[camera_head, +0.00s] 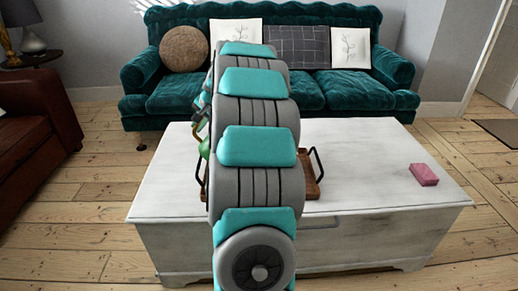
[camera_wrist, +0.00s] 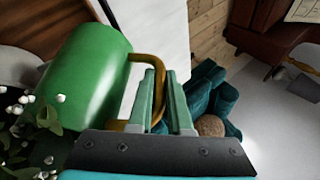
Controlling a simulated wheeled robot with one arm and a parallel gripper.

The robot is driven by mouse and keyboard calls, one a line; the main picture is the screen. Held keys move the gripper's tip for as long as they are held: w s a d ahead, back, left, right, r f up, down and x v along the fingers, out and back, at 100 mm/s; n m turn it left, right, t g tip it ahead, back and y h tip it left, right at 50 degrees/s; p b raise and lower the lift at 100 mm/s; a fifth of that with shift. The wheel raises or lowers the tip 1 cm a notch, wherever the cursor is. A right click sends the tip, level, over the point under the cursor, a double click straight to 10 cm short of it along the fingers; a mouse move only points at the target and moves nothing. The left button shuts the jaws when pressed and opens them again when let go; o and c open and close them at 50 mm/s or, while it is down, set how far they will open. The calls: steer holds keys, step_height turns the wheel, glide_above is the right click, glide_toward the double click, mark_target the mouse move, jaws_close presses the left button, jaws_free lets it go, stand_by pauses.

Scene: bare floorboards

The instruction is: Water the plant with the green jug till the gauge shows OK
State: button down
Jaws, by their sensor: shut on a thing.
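In the wrist view my gripper (camera_wrist: 162,84) is shut on the brown handle of the green jug (camera_wrist: 85,68). The jug's body lies left of the fingers. The plant (camera_wrist: 58,99), with green leaves and small white flowers, is at the left edge, close to the jug's lower end. That view is rolled, so I cannot tell the jug's exact tilt or whether water flows. In the head view my arm hides the gripper and most of the jug; a small bit of green (camera_head: 204,148) shows left of the arm. No gauge is visible.
A wooden tray (camera_head: 312,188) with black handles lies on the white chest table (camera_head: 370,150), partly behind my arm. A pink block (camera_head: 423,174) lies on the table's right side. A teal sofa (camera_head: 310,90) stands behind; a red-brown seat (camera_head: 35,130) is at left.

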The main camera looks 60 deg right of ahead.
stand_by(0.7)
steer(key=w+a+f+n+g+h, duration=0.2)
steer(key=w+a+f+g+h, duration=0.1)
steer(key=w+a+f+g, duration=0.1)
steer(key=shift+w+a+f+g+h, duration=0.2)
steer(key=shift+w+f+g+h, duration=0.1)
steer(key=shift+w+g, duration=0.8)
steer(key=shift+w+t, duration=0.2)
steer(key=shift+t, duration=0.1)
stand_by(3.1)
